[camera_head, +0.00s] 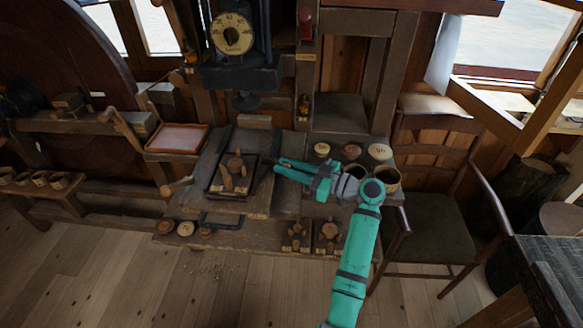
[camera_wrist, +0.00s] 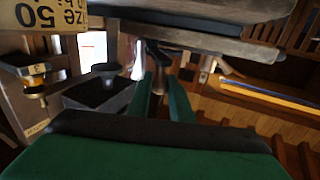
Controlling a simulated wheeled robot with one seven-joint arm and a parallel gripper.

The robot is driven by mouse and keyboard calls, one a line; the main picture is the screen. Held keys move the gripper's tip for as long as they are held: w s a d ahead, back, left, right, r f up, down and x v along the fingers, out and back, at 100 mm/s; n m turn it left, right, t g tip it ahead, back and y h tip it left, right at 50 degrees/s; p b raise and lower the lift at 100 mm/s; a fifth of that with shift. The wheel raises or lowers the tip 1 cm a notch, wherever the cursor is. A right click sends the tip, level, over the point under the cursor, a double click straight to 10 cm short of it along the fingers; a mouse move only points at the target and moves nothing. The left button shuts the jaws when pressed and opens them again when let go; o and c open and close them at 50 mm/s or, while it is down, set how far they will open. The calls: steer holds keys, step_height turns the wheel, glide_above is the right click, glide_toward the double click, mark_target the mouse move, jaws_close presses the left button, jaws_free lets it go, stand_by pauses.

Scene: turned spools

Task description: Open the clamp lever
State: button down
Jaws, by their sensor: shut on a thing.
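My gripper (camera_head: 277,165) reaches in from the right, level with the right edge of a dark tray (camera_head: 213,187) on the bench. Its green fingers (camera_wrist: 163,82) are close together in the wrist view. A small dark piece, apparently the end of the clamp lever (camera_wrist: 158,50), sits between the fingertips. The gripper is shut on it. The rest of the lever is hidden by the fingers and the dark surroundings, so its angle cannot be told.
A dial gauge (camera_head: 232,34) on a dark press stands behind the tray. Round pots (camera_head: 386,178) stand right of the gripper, close to my arm. Wooden pieces (camera_head: 297,233) sit at the bench front. A chair (camera_head: 440,225) stands at the right.

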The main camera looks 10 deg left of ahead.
steer(key=shift+a+f, duration=0.1)
steer(key=shift+a, duration=0.05)
steer(key=c, duration=1.6)
jaws_free()
steer(key=shift+v, duration=5.55)
